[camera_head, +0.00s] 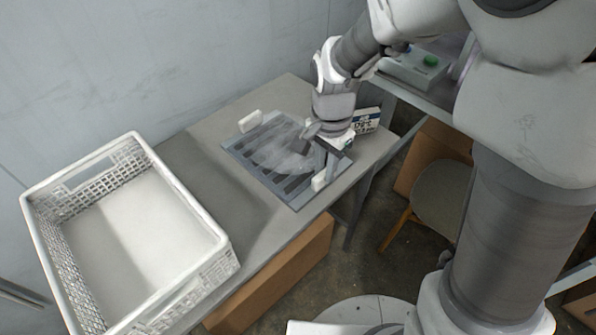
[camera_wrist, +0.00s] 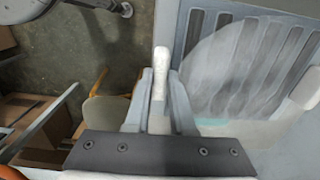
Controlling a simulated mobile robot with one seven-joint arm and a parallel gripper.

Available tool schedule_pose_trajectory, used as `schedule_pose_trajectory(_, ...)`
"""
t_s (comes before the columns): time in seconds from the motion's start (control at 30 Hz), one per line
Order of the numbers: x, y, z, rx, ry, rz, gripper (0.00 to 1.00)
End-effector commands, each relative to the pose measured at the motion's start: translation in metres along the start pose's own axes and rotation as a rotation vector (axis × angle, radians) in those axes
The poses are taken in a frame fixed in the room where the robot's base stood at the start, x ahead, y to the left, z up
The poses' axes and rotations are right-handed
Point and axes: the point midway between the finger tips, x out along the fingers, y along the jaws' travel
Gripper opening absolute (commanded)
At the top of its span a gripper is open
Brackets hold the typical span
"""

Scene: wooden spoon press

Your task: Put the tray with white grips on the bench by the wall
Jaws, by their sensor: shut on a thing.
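The tray with white grips (camera_head: 236,152) is a flat grey tray with dark slots. It lies level at or just above the grey bench (camera_head: 205,165) by the wall; I cannot tell whether it touches. A pale translucent shape covers much of its middle. One white grip (camera_head: 250,121) is at its far left side, the other (camera_head: 319,181) at its near right side. My gripper (camera_wrist: 160,90) is shut on a white grip (camera_wrist: 161,62) at the tray's edge. The tray (camera_wrist: 185,35) extends to the right in the wrist view. My wrist hides part of its right side.
A white crate (camera_head: 225,245) stands on the bench at the left. A small labelled box (camera_head: 367,119) is just behind my gripper. A chair (camera_head: 440,200) and cardboard boxes (camera_head: 275,275) are beside and under the bench. Bare bench shows between crate and tray.

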Motion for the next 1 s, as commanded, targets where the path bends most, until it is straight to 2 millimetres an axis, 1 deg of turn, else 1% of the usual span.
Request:
schedule_pose_trajectory(0.03,0.010,-0.006,0.012,-0.007,-0.001,0.001,0.00)
schedule_pose_trajectory(0.1,0.018,-0.013,0.024,-0.005,0.000,0.000,0.00)
schedule_pose_trajectory(0.2,0.026,-0.019,0.036,-0.004,0.000,0.001,0.00)
schedule_pose_trajectory(0.3,0.030,-0.024,0.043,-0.001,0.000,-0.001,0.00)
schedule_pose_trajectory(0.37,0.032,-0.025,0.045,-0.001,0.000,-0.001,0.00)
schedule_pose_trajectory(0.47,0.041,-0.024,0.045,0.000,0.000,0.000,0.00)
schedule_pose_trajectory(0.6,0.063,-0.024,0.045,0.001,-0.001,0.001,0.00)
schedule_pose_trajectory(0.67,0.070,-0.024,0.045,0.002,-0.001,0.000,0.00)
schedule_pose_trajectory(1.0,0.073,-0.024,0.045,0.001,0.000,-0.001,0.00)
